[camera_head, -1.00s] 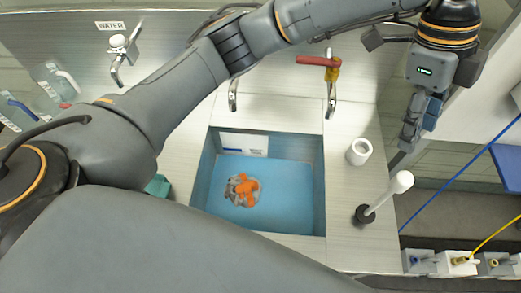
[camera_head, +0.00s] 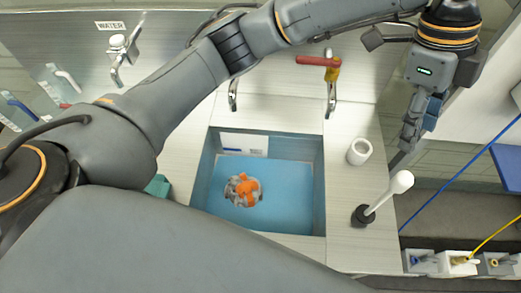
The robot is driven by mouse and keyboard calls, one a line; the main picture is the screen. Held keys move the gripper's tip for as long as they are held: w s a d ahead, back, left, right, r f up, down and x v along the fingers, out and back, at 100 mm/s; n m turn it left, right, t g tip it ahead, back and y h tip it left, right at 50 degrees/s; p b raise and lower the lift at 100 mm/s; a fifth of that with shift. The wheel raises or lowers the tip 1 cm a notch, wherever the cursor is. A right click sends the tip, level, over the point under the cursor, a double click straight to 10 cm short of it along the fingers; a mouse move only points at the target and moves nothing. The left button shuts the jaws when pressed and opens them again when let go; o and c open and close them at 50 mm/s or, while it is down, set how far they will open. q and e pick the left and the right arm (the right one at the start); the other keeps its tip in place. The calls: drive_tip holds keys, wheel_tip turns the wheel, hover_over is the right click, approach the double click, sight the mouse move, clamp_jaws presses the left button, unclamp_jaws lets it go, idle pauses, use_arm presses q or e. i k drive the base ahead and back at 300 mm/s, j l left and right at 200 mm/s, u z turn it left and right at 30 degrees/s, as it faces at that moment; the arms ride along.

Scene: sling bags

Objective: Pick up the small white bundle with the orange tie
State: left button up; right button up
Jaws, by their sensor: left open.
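The small white bundle with the orange tie (camera_head: 243,188) lies on the blue floor of the sink basin (camera_head: 285,215). It looks greyish-white with a bright orange tie across it. My left gripper (camera_head: 408,145) hangs at the right, beyond the counter's right edge, well apart from the bundle. It is open, with its fingers seen from the side and nothing visible between them. My right gripper is not in view.
A white cup (camera_head: 359,152) and a white-handled plunger (camera_head: 385,197) stand on the counter right of the basin. A faucet with a red handle (camera_head: 318,61) rises behind it. Blue and yellow cables run at the far right.

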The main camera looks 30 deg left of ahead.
sight(245, 191)
drive_tip(key=u, duration=1.1)
drive_tip(key=k, duration=0.5)
